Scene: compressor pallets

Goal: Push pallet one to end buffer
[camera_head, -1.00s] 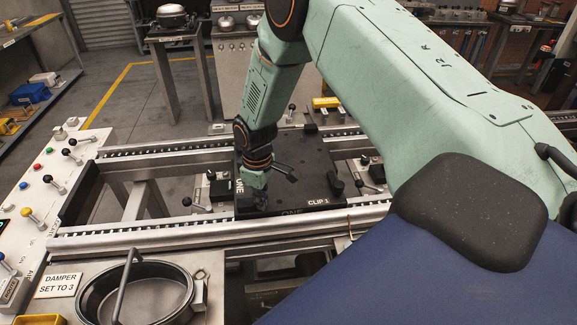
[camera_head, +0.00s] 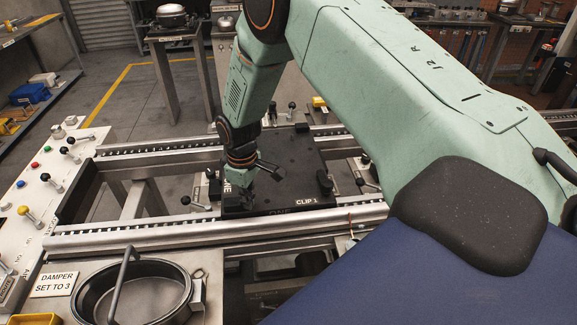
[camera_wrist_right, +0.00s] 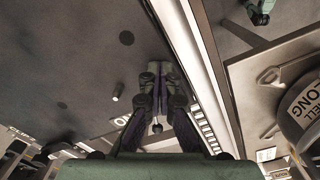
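Pallet one is a black plate (camera_head: 290,160) marked ONE and CLIP 1, lying across the two roller rails. My right gripper (camera_head: 238,203) reaches down at the pallet's near left corner; in the head view its fingers are dark and partly lost against the plate. In the right wrist view my right gripper (camera_wrist_right: 160,70) has its fingers converging to tips close together, with nothing seen between the tips. The pallet's dark surface (camera_wrist_right: 75,60) lies beside them, with part of its white lettering showing. Whether they touch is unclear. I cannot identify the end buffer.
The near rail (camera_head: 130,236) and far rail (camera_head: 165,146) run left to a control panel (camera_head: 30,195) with levers and buttons. A round dark pan (camera_head: 180,285) sits in front, beside a DAMPER SET TO 3 sign (camera_head: 53,283). The rails left of the pallet carry nothing.

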